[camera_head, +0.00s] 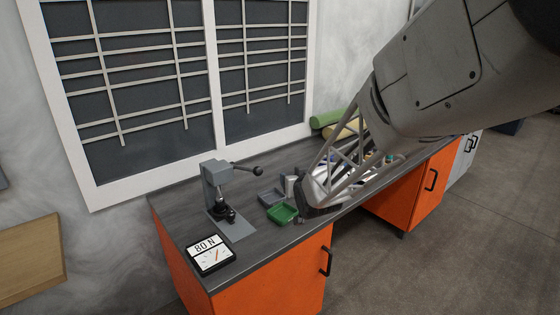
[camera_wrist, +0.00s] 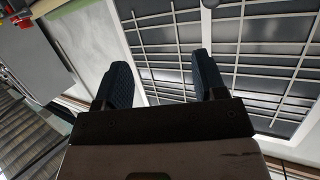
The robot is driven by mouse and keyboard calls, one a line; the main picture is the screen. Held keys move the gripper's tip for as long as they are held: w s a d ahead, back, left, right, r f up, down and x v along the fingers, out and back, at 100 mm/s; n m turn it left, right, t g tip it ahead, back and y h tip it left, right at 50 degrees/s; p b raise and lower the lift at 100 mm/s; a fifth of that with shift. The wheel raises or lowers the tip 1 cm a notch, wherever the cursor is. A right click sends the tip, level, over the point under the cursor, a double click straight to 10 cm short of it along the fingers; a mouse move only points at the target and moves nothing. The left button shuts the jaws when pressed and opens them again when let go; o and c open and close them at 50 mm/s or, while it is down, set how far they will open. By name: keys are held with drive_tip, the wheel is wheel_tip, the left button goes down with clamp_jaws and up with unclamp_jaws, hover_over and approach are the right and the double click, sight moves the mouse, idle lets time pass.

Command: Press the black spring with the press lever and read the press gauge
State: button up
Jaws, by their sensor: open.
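The grey press (camera_head: 214,182) stands on the dark worktop at the left in the head view. Its press lever (camera_head: 246,169) sticks out to the right and ends in a black knob. A small black piece (camera_head: 225,213) sits under the press head; I cannot make out clearly whether it is the spring.
A green tray (camera_head: 282,213) and a grey tray (camera_head: 270,197) stand right of the press. My arm covers the worktop further right, where small items partly show. Green (camera_head: 328,118) and yellow rolls lie at the back. Worktop between press and gauge is clear.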

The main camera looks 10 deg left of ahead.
sight(260, 173)
drive_tip(key=w+a+f+n+t+y, duration=0.1)
drive_tip(key=w+a+f+t+y, duration=0.1)
drive_tip(key=a, duration=0.7)
wheel_tip(260, 173, down, 3)
drive_tip(key=shift+w+a+r+y, duration=0.15)
drive_tip(key=shift+w+a+y, duration=0.05)
drive_tip(key=shift+w+y, duration=0.8)
drive_tip(key=shift+w+a, duration=0.1)
drive_tip(key=shift+w, duration=0.2)
drive_tip(key=shift+x, duration=3.65)
drive_tip(key=shift+c, duration=0.4)
clamp_jaws()
